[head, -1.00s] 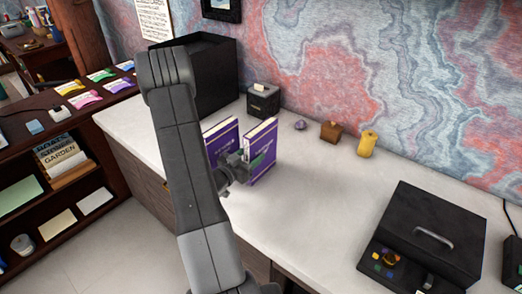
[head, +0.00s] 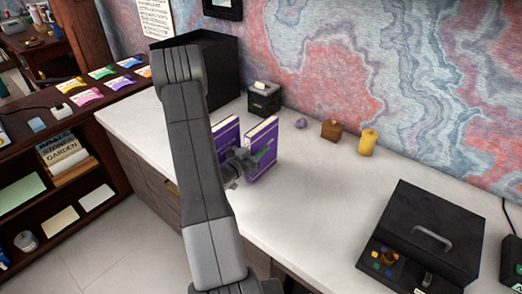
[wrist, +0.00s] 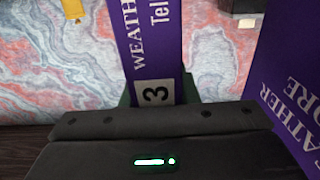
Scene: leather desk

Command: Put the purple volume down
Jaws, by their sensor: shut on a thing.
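Two purple volumes stand upright side by side over the white desktop. My gripper (head: 250,161) is shut on the right-hand purple volume (head: 262,139). In the wrist view this held volume (wrist: 150,45) shows its spine, with white lettering and a "3" label, between my jaws. The other purple volume (head: 227,137) is to its left in the head view, partly hidden behind my arm. It shows at the right of the wrist view (wrist: 290,85), apart from the held one. I cannot tell whether the held volume's bottom edge touches the desk.
A tall black box (head: 222,70) stands behind at the left. A small dark box (head: 264,99), purple item (head: 301,123), brown block (head: 331,130) and yellow cylinder (head: 367,142) line the wall. A black case (head: 425,235) sits at right. The desk middle is clear.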

